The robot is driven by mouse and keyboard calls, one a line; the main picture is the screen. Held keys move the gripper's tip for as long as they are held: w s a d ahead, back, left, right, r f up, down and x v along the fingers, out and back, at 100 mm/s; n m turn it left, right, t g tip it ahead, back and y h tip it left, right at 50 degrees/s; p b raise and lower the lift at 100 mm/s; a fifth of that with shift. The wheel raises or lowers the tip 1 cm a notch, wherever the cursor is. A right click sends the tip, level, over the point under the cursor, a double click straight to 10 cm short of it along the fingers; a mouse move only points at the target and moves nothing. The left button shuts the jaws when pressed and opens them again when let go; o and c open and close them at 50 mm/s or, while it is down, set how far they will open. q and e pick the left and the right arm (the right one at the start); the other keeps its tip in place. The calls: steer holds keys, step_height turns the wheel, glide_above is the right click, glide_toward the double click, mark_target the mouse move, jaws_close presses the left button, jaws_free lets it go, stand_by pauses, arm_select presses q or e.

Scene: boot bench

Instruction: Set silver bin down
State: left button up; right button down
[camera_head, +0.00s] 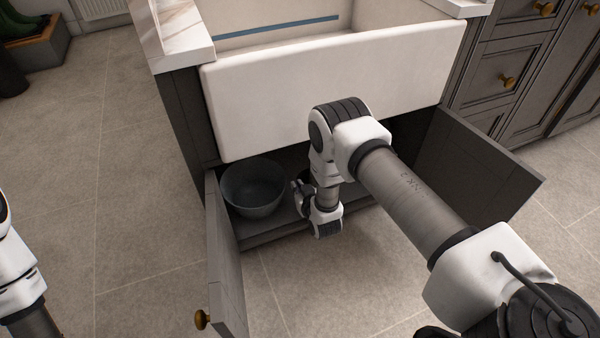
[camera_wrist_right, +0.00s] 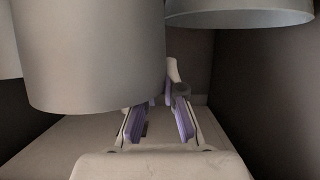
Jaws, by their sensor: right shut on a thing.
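The silver bin (camera_head: 254,188) is a round, open-topped grey vessel inside the open cabinet under the sink. It looks upright at the cabinet's left side, low over the cabinet floor; I cannot tell whether it touches. My right gripper (camera_head: 299,193) is at the bin's right side, shut on it. In the right wrist view, the gripper's purple-padded fingers (camera_wrist_right: 159,117) show with smooth grey curved walls close by; the exact contact is hidden. Of my left arm only a part shows at the left edge of the head view; its gripper is out of view.
The left cabinet door (camera_head: 226,262) with a brass knob and the right door (camera_head: 480,165) stand open. The white sink front (camera_head: 330,88) overhangs the opening. A second grey rim (camera_wrist_right: 240,18) shows at the top of the wrist view. The cabinet floor (camera_head: 275,228) is bare at its front.

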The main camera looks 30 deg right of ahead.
mark_target(302, 173)
steer(key=w+d+f+b, duration=0.4)
steer(key=w+d+b, duration=0.1)
steer(key=w, duration=0.3)
steer(key=shift+w+f, duration=0.15)
steer(key=shift+f+b, duration=0.2)
steer(key=shift+b, duration=0.25)
steer(key=c, duration=1.3)
jaws_free()
